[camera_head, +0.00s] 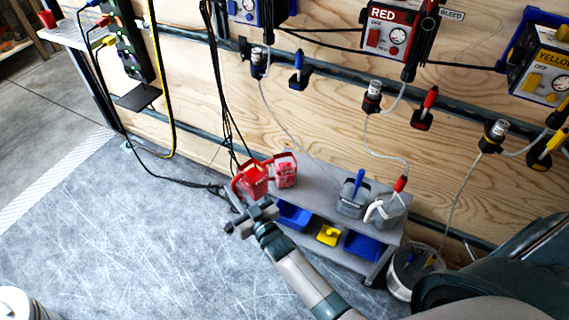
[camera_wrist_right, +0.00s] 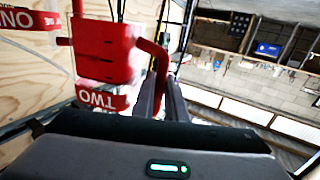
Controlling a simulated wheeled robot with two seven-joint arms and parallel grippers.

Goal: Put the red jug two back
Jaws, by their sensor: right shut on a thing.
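The red jug two (camera_head: 254,181) is at the left end of the grey bench (camera_head: 318,186), looking slightly tilted. Its TWO label shows in the right wrist view, where the jug (camera_wrist_right: 105,50) is close in front of the fingers. My right gripper (camera_head: 246,208) is shut on its handle (camera_wrist_right: 155,52). I cannot tell whether the jug touches the bench. A second red jug (camera_head: 287,174) stands just right of it on the bench; a ONE label (camera_wrist_right: 30,18) shows at the wrist view's left edge. My left gripper is out of view.
Two grey containers (camera_head: 353,197) with blue and red-topped tools stand on the bench's right part. Blue bins (camera_head: 294,214) and a yellow item (camera_head: 327,235) sit below. A white bucket (camera_head: 403,280) is at right. Black cables (camera_head: 222,100) hang behind the jugs.

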